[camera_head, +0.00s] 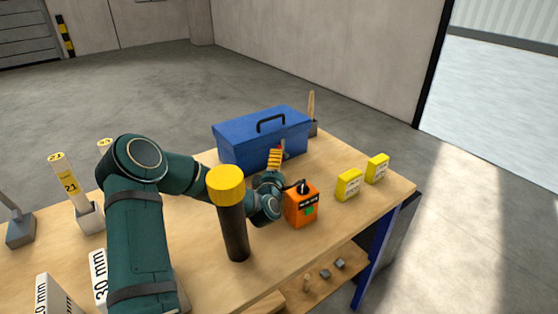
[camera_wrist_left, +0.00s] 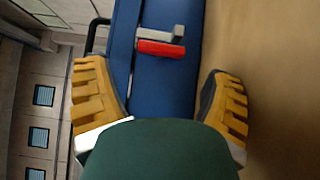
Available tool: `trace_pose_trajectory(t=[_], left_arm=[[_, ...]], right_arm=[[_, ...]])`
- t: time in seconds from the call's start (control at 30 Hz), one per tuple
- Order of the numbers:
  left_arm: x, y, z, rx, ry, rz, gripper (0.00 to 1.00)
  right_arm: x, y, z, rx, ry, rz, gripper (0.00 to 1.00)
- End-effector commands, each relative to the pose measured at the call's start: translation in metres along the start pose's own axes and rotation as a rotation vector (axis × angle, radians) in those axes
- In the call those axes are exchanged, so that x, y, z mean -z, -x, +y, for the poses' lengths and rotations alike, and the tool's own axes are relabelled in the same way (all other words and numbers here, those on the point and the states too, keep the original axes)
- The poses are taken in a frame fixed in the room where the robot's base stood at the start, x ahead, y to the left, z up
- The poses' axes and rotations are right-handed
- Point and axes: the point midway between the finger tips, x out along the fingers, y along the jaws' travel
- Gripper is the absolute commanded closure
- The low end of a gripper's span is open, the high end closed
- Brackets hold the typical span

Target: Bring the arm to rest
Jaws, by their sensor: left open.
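My left arm comes in from the left over the table, a dark green arm bent at the elbow, and reaches behind a black post. My left gripper (camera_head: 274,159) has ridged yellow fingers and is just in front of the blue toolbox (camera_head: 249,138). In the left wrist view the two fingers stand wide apart, with nothing held between them (camera_wrist_left: 155,78). Beyond them is the toolbox's blue side (camera_wrist_left: 157,93), with a red and grey piece (camera_wrist_left: 161,48) in front of or on it. My right gripper does not show.
A black post with a yellow top (camera_head: 233,224) stands beside the arm. An orange box (camera_head: 301,206) and two yellow blocks (camera_head: 348,186) (camera_head: 377,168) are on the wooden table (camera_head: 340,222) to the right. White holders (camera_head: 88,217) and labelled blocks (camera_head: 55,300) are at left.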

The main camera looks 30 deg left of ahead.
Motion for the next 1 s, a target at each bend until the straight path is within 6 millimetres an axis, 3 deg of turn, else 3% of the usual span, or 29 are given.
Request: trace_pose_trajectory(t=[0.2,1.0], left_arm=[[0.0002,0.0135,-0.0021,0.006,0.0,-0.001,0.04],[0.0007,0.0135,0.004,0.005,0.0,0.001,0.04]], right_arm=[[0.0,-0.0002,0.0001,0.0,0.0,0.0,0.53],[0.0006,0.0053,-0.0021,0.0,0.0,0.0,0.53]])
